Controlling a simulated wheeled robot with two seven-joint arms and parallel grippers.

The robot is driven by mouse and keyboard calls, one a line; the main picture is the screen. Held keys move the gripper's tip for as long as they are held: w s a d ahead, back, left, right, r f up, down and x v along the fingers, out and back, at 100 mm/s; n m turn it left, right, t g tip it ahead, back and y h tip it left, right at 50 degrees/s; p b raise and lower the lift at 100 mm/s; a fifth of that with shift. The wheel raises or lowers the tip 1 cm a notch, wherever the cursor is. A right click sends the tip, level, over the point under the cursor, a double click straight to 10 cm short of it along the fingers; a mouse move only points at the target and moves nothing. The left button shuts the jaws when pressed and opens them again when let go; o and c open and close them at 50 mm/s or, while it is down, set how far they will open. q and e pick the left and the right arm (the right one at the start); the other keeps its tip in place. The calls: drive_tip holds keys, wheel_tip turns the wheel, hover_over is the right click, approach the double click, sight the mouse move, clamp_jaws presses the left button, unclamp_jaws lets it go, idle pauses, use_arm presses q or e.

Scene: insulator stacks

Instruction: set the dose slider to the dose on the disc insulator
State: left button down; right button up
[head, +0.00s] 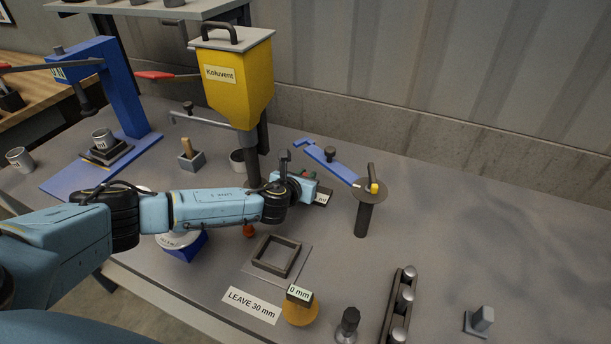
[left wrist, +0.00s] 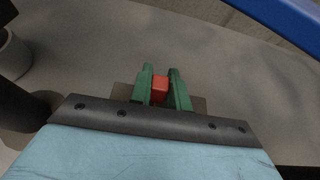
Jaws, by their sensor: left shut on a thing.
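My left gripper (head: 309,187) reaches across the table at the foot of the yellow hopper (head: 240,82). In the left wrist view its green fingers (left wrist: 161,90) are shut on a small red block (left wrist: 160,88), which seems to be the slider's knob. A grey-brown plate (left wrist: 198,104) shows behind the fingers. A dark piece with a pale label (head: 322,198) shows beside the gripper; its number is too small to read.
A blue press (head: 122,90) stands left. The table's right side is mostly clear.

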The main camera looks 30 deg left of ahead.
use_arm(q)
drive_tip(key=a, duration=0.3)
drive_tip(key=shift+s+a+p, duration=0.1)
drive_tip(key=shift+a+p, duration=0.2)
drive_tip(key=shift+a, duration=0.5)
use_arm(e)
drive_tip(key=shift+a+r, duration=0.25)
drive_tip(key=shift+a, duration=0.05)
use_arm(q)
drive_tip(key=c, duration=1.3)
unclamp_jaws()
use_arm(e)
drive_tip(key=shift+w, duration=0.1)
